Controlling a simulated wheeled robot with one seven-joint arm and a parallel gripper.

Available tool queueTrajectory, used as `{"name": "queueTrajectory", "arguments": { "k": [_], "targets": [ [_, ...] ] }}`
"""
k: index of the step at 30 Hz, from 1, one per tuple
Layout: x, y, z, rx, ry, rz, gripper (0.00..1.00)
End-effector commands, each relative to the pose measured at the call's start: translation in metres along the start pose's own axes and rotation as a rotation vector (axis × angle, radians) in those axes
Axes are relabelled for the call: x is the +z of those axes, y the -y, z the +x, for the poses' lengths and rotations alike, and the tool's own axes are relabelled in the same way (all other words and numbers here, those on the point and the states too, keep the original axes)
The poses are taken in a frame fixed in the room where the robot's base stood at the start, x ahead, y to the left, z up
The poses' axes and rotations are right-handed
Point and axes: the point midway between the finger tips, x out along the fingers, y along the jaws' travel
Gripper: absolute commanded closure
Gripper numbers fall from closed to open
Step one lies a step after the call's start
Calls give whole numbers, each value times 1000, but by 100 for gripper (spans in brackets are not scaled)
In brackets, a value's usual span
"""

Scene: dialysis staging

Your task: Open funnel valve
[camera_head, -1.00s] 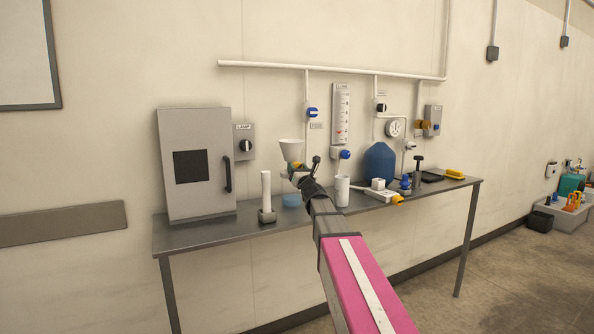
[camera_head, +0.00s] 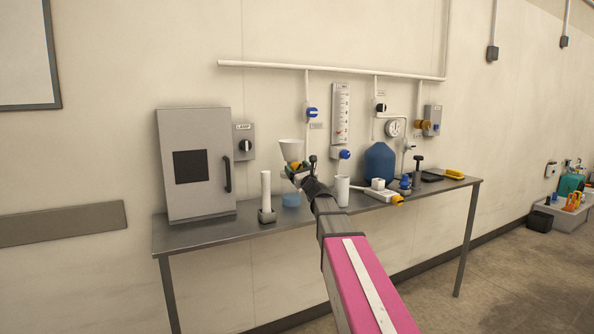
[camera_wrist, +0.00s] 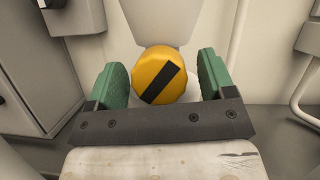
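The funnel valve is a round yellow knob (camera_wrist: 160,76) with a black diagonal bar running from lower left to upper right in the wrist view. It sits below the white funnel (camera_head: 291,149), whose lower part shows above the knob in the wrist view (camera_wrist: 165,22). My gripper (camera_wrist: 160,80) has its two green fingers on either side of the knob. A gap shows between the right finger and the knob; the left finger is very close to it, and contact is unclear. In the head view my gripper (camera_head: 294,172) is at the funnel's base, largely covering the knob.
A blue jug (camera_head: 379,163) stands right of my gripper.

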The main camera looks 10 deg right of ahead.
Motion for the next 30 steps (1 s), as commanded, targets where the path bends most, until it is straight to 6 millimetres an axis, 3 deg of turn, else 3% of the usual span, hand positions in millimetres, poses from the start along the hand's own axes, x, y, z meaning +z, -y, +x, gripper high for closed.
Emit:
{"name": "queueTrajectory", "arguments": {
  "k": [11, 24, 30],
  "targets": [
    [0, 0, -12, -1, -1, 1, 24],
    [1, -1, -88, -1, 0, 0, 24],
    [0, -1, -108, -1, -1, 0, 24]
  ]
}}
